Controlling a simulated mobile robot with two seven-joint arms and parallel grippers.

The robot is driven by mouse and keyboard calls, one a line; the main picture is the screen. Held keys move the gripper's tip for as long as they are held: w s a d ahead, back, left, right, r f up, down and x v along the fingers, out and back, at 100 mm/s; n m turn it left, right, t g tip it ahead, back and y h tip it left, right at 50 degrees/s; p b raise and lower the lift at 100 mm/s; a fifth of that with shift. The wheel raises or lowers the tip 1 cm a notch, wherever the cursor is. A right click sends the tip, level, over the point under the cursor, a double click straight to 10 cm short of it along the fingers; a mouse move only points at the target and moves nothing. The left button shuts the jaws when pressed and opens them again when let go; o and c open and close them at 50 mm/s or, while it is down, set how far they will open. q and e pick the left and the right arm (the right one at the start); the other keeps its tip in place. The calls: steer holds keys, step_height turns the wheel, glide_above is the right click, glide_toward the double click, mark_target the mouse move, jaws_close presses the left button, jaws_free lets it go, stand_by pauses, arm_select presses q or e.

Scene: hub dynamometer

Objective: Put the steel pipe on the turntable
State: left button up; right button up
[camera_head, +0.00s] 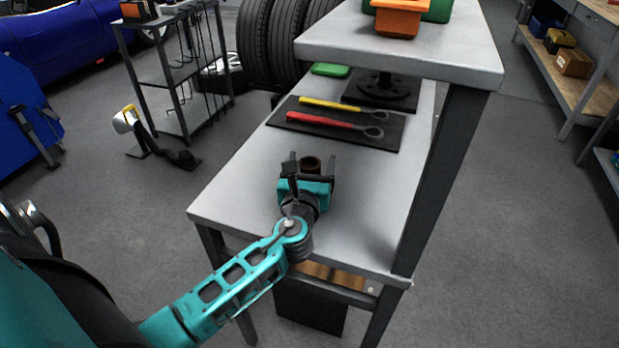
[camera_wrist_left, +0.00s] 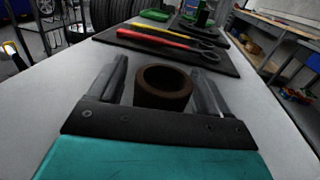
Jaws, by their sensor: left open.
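The steel pipe (camera_head: 311,162) is a short, brown, hollow cylinder standing upright on the grey workbench; its open top shows in the left wrist view (camera_wrist_left: 163,88). My left gripper (camera_head: 310,172) is open, with one finger on each side of the pipe. In the left wrist view the fingers (camera_wrist_left: 160,80) show small gaps beside it. What looks like the turntable (camera_head: 382,91) is a black round disc with a post on a dark square plate, farther back on the bench, partly under the raised shelf. My right gripper is not in view.
A black mat (camera_head: 350,139) with a red wrench (camera_head: 325,120) and a yellow wrench (camera_head: 325,104) lies between pipe and disc. A green tray (camera_head: 330,69) sits behind. The raised grey shelf (camera_head: 400,58) and its dark leg (camera_head: 443,180) flank the right side.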

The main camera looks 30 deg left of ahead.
arm_select(q)
steer(key=shift+c, duration=0.4)
steer(key=c, duration=1.2)
steer(key=shift+c, duration=0.2)
steer(key=shift+r, duration=0.15)
